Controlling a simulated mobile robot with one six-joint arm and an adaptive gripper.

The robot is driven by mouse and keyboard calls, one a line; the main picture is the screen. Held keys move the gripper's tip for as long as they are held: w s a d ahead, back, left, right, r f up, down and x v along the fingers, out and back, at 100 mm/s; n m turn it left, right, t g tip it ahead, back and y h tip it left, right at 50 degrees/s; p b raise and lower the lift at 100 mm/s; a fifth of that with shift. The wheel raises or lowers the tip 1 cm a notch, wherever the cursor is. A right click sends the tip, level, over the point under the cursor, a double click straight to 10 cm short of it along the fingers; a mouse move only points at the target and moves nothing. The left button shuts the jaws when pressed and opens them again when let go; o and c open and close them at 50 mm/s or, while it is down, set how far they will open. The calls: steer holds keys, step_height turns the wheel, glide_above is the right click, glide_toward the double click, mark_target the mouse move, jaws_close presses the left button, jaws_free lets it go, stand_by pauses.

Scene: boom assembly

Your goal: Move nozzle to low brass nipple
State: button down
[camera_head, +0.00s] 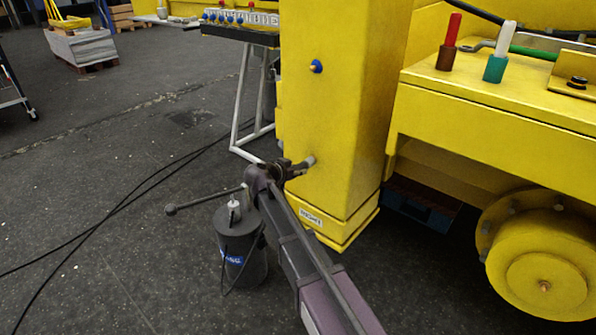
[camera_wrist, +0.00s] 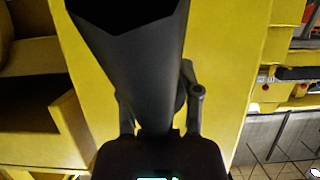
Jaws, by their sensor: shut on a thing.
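My gripper (camera_head: 290,168) is shut on the nozzle, close in front of the lower part of the yellow column (camera_head: 335,120). In the wrist view, the nozzle (camera_wrist: 150,80) is a thick dark tube with a faceted end, between the two fingers of my gripper (camera_wrist: 160,105). In the head view, a small greyish tip (camera_head: 310,160) points from my gripper at the column face. I cannot tell whether it touches. The low brass nipple is not clearly visible and may be hidden behind the tip. A blue-collared fitting (camera_head: 316,66) sits higher on the column.
A dark canister (camera_head: 240,258) with a lever handle (camera_head: 205,199) stands left of my arm. A white-legged stand (camera_head: 242,100) is behind it. A yellow ledge (camera_head: 490,100) and round hub (camera_head: 545,270) are at right. Cables (camera_head: 110,212) cross the open floor at left.

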steer(key=shift+w, duration=0.1)
steer(key=shift+c, duration=1.1)
jaws_free()
